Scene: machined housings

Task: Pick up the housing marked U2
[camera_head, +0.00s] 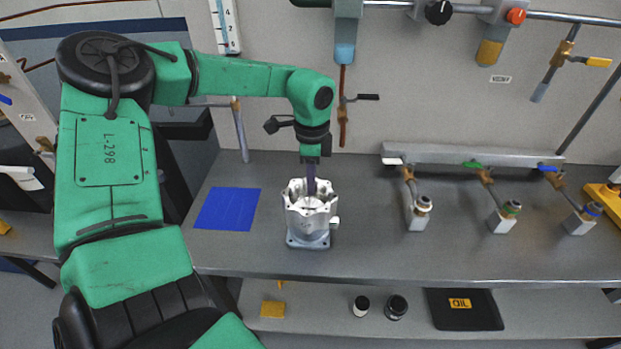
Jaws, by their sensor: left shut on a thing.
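A silvery machined housing (309,222) with a square base flange and an open, scalloped top stands upright on the grey bench (365,255). No U2 mark is readable on it from here. My green left arm reaches over from the left, and my left gripper (311,188) points straight down into the housing's open top. The gripper is shut on the housing; the fingertips are partly hidden inside its rim. The base looks to be at the bench surface, and I cannot tell whether it is lifted. My right gripper is not in view.
A blue mat (227,209) lies left of the housing. Several valve fittings on grey blocks (417,217) stand to the right under a grey rail (470,153). Pipes hang from the back wall above. A lower shelf holds a black oil tray (480,318) and small jars (396,307).

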